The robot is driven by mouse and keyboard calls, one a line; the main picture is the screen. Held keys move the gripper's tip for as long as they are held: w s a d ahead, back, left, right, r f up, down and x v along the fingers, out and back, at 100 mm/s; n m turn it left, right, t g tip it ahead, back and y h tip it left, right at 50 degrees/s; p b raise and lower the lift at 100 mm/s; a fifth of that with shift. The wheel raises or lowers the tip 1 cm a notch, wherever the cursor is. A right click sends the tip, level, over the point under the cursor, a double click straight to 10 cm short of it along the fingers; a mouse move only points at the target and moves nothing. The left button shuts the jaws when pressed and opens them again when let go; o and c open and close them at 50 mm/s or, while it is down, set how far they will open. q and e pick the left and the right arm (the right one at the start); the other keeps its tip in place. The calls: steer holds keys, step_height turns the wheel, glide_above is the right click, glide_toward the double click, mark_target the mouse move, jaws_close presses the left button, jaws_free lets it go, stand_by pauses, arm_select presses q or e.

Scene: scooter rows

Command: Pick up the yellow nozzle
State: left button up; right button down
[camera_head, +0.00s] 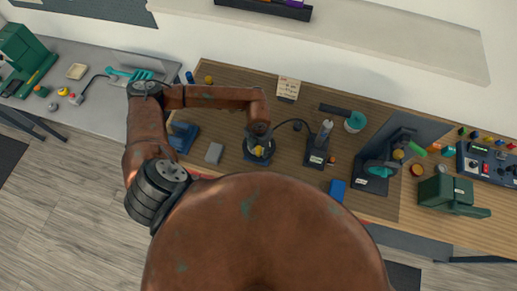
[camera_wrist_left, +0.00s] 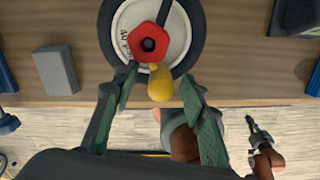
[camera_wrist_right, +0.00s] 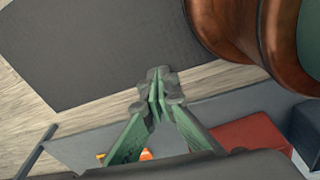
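The yellow nozzle (camera_wrist_left: 160,84) shows between the fingertips of my left gripper (camera_wrist_left: 160,76) in the left wrist view, with a gap on each side. My left gripper is open. The nozzle lies beside a red five-sided piece (camera_wrist_left: 137,42) with a dark hole, over a round dark-rimmed base with a pale lettered face (camera_wrist_left: 122,21). In the head view my left gripper (camera_head: 258,138) is above this round base (camera_head: 260,158), and a bit of yellow shows there. My right gripper (camera_wrist_right: 158,88) has its fingertips together, with nothing seen between them. It is not clear in the head view.
A grey block (camera_wrist_left: 56,70) lies left of the base on the wooden bench. In the head view a dark stand (camera_head: 317,155) with a cable is just right of the base. A blue block (camera_head: 337,189) and a green-grey machine (camera_head: 448,194) are further right.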

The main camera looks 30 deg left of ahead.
arm_select(q)
steer(key=c, duration=0.7)
jaws_close()
arm_select(e)
steer(key=shift+s+a+f, duration=0.1)
steer(key=shift+s+a, duration=0.2)
steer(key=shift+s, duration=0.15)
